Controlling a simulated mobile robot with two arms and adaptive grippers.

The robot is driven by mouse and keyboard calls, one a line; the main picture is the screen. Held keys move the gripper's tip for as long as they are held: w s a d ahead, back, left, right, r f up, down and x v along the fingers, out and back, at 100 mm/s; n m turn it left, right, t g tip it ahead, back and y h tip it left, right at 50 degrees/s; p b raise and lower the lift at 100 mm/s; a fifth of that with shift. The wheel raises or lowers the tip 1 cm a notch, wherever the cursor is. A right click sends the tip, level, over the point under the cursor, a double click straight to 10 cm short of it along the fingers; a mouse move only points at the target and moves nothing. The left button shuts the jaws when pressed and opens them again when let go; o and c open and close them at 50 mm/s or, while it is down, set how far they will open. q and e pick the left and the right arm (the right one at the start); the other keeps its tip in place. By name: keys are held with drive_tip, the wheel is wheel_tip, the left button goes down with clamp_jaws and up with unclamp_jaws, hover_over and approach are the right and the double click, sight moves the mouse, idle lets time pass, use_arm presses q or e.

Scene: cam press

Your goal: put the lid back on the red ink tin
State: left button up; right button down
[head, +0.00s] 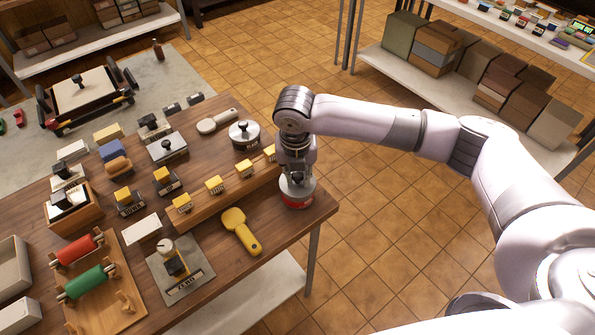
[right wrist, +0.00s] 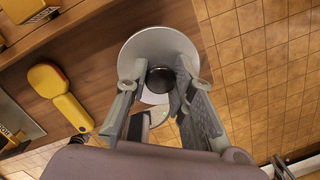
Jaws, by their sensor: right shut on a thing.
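The red ink tin (head: 298,203) stands upright near the right corner of the wooden table. Its round silver-grey lid (head: 289,188) is directly over it. I cannot tell whether the lid rests on the rim or is slightly above it. In the right wrist view the lid (right wrist: 150,45) shows as a pale disc with a dark knob (right wrist: 160,80), and it hides the tin below. My right gripper (head: 297,176) points down over the tin and is shut on the lid's knob; its two fingers (right wrist: 161,78) flank the knob. My left gripper is not in view.
A yellow scoop-like tool (head: 241,231) lies left of the tin. A wooden rail (head: 224,200) with several yellow-topped stamps runs close by. A silver round container (head: 244,134) with a black knob stands behind. Open tiled floor (head: 385,225) lies right of the table edge.

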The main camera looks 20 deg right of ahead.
idle(0.4)
drive_tip(key=c, duration=1.3)
unclamp_jaws()
drive_tip(key=o, duration=0.5)
drive_tip(key=shift+r, duration=0.1)
drive_tip(key=shift+r+p, duration=3.45)
drive_tip(key=shift+p, duration=0.6)
drive_tip(key=shift+c, duration=0.6)
